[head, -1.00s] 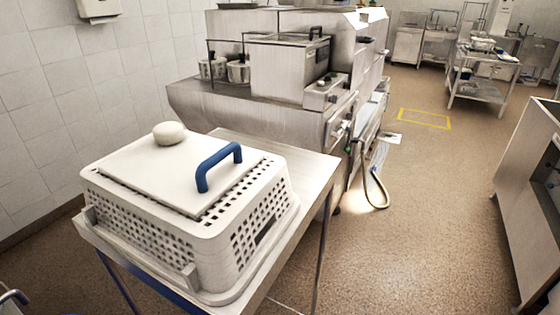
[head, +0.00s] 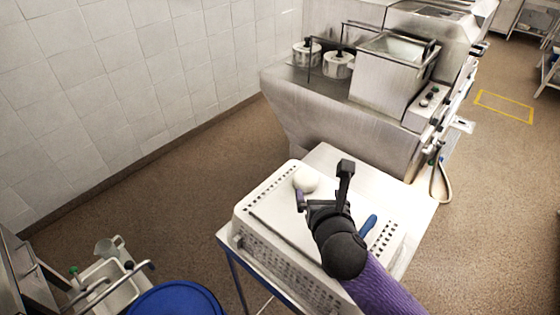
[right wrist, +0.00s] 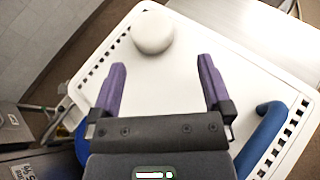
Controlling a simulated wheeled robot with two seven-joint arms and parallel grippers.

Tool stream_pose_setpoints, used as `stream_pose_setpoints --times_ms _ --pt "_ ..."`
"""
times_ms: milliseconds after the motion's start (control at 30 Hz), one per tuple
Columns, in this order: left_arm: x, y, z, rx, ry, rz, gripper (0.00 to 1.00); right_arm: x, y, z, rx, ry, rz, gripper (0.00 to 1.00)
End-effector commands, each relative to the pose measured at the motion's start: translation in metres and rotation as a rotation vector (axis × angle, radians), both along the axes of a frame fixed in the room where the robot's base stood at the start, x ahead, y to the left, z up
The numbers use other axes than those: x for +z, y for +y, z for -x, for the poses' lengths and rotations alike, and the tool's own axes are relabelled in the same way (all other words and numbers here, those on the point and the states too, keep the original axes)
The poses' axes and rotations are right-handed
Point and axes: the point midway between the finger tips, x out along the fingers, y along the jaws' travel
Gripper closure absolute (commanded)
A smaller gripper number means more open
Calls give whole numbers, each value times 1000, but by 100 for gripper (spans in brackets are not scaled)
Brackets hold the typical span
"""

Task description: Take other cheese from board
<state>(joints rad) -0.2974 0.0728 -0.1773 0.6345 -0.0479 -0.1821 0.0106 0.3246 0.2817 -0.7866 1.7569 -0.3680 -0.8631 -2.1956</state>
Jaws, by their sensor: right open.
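A round white cheese (head: 305,180) lies on the white board (head: 277,222) that covers the perforated basket. In the right wrist view the cheese (right wrist: 152,32) sits near the far edge of the board, ahead of my fingertips. My right gripper (head: 322,185) is above the board, close to the cheese on its right side in the head view. Its two purple fingers (right wrist: 161,64) are spread with nothing between them. The blue handle (right wrist: 262,138) is right of the gripper and is partly hidden by my arm in the head view. My left gripper is not in view.
The white perforated basket (head: 290,272) stands on a steel table (head: 408,197). A steel cooking unit (head: 345,100) with pots stands behind it. A blue round lid (head: 177,300) and a sink area (head: 105,285) are at lower left. Open floor lies between table and wall.

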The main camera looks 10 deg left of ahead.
Motion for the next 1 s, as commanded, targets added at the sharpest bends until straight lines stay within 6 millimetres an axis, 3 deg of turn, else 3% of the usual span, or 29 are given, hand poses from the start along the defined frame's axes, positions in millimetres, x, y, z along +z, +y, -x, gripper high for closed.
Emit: stream_pose_setpoints --times_ms 67,133,600,867,1000 --pt "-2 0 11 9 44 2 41 -3 9 8 28 -15 57 0" --pt "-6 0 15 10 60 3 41 -8 13 3 35 -22 77 0" --pt "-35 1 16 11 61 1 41 -41 25 -74 34 -21 74 0" --pt "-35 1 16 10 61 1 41 -40 26 -79 35 -21 73 0" --pt "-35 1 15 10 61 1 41 -40 26 -79 34 -20 73 28"
